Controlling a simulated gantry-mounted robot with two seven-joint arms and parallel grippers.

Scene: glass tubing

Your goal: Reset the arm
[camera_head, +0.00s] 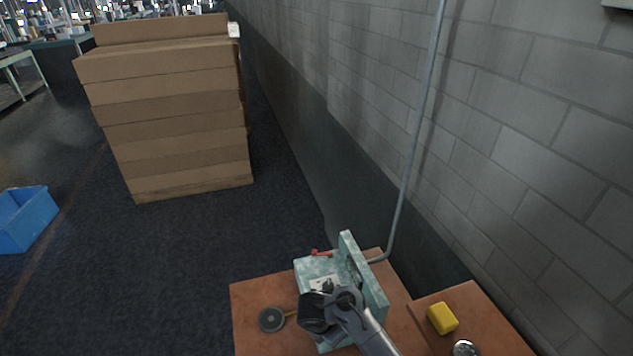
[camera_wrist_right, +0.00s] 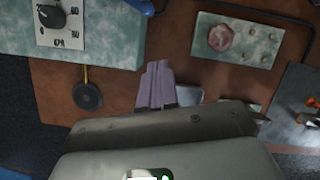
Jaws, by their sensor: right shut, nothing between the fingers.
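My right gripper (camera_wrist_right: 157,75) shows in the right wrist view with its pale purple fingers together and nothing between them. It is over the brown work surface (camera_wrist_right: 110,75), between two teal-green machine parts. The part at the upper left (camera_wrist_right: 110,35) has a black dial knob (camera_wrist_right: 52,16) on a numbered white plate. In the head view, my right arm (camera_head: 372,332) comes in from the bottom and covers part of the teal machine (camera_head: 318,270). The fingertips are hard to make out there. My left gripper is in neither view.
A black disc (camera_head: 271,319) with a yellow-brown stem lies left of the machine. A yellow block (camera_head: 442,318) and a round metal item (camera_head: 466,348) are to its right. A red lever (camera_head: 320,252) is behind. A grey pipe (camera_head: 411,150) rises along the wall. Stacked boxes (camera_head: 180,120) stand farther off.

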